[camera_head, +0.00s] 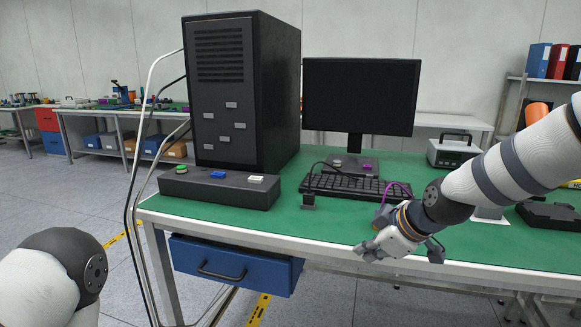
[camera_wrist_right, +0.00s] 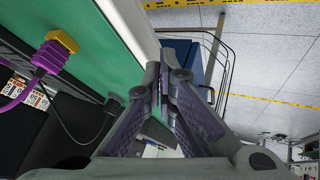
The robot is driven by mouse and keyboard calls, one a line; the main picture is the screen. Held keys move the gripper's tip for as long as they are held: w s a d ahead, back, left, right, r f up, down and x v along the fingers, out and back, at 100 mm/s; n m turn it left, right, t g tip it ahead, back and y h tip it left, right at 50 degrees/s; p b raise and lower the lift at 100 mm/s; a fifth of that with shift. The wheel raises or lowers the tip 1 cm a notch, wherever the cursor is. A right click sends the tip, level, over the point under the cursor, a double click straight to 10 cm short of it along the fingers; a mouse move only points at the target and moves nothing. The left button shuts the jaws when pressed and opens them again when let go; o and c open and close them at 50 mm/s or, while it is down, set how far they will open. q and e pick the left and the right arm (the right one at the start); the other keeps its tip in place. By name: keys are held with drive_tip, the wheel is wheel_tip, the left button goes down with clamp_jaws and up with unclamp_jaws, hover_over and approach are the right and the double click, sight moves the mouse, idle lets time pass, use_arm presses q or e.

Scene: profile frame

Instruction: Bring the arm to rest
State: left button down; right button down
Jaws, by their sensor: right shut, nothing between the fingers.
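My right arm comes in from the right in the head view, and its gripper (camera_head: 376,248) hangs at the front edge of the green-topped table (camera_head: 300,222). In the right wrist view the two fingers of the gripper (camera_wrist_right: 166,76) are together and hold nothing. A bit of my left arm shows at the lower left of the head view; its gripper is out of the picture.
A tall black computer case (camera_head: 275,95), a monitor (camera_head: 360,95) and a keyboard (camera_head: 345,186) stand on the table. A purple cable with a yellow plug (camera_wrist_right: 62,41) lies near my right gripper. A blue drawer (camera_head: 270,272) hangs below. Floor in front is clear.

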drive_tip(key=s+d+f+m+g+h, duration=0.1)
drive_tip(key=s+f+m+g, duration=0.4)
drive_tip(key=s+f, duration=1.45)
use_arm(q)
drive_tip(key=shift+w, duration=0.2)
use_arm(e)
drive_tip(key=s+d+f+m+g+h, duration=0.1)
drive_tip(key=s+d+f+m, duration=0.1)
drive_tip(key=s, duration=0.6)
drive_tip(key=s+d+f+m+g, duration=0.1)
drive_tip(key=s+f+m, duration=0.1)
drive_tip(key=s, duration=0.7)
drive_tip(key=s+d+f+m+g+h, duration=0.1)
drive_tip(key=s+d+f+m, duration=0.1)
drive_tip(key=s, duration=0.7)
drive_tip(key=shift+d+f+m+h, duration=0.3)
drive_tip(key=shift+d+f+m, duration=0.05)
drive_tip(key=shift+f+m, duration=0.25)
drive_tip(key=shift+w, duration=0.1)
